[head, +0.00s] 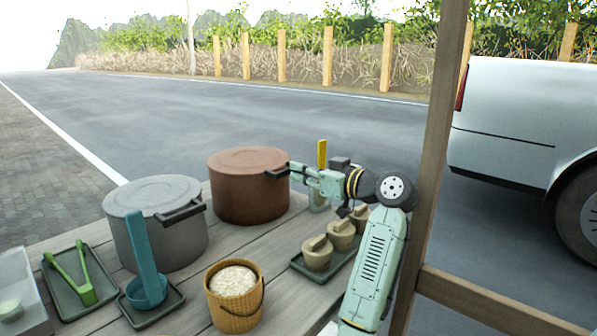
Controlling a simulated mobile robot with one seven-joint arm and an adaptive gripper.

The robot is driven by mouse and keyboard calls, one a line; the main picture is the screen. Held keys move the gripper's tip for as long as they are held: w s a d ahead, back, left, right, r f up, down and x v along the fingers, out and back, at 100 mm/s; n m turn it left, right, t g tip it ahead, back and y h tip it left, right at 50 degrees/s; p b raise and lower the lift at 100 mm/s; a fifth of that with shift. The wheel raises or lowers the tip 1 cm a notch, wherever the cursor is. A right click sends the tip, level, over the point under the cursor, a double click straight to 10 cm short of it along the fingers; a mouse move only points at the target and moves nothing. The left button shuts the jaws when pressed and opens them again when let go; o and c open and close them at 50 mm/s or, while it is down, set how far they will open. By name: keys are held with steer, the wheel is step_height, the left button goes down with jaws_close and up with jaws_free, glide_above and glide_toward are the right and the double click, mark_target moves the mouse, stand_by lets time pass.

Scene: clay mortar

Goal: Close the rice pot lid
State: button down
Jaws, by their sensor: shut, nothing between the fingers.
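Two lidded pots stand on the wooden table. The grey pot (160,235) is at the left, and its grey lid (152,193) lies flat on top. The brown pot (245,195) stands behind it to the right, and its brown lid (249,160) also lies flat on its rim. Which one is the rice pot cannot be told from the outside. My gripper (293,172) is shut and empty at the right side of the brown pot, close to its dark handle (277,174). Whether it touches the pot or handle is unclear.
A wooden post (432,170) stands right of my arm.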

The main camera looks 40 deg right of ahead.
steer(key=v, duration=1.1)
steer(key=shift+s, duration=0.1)
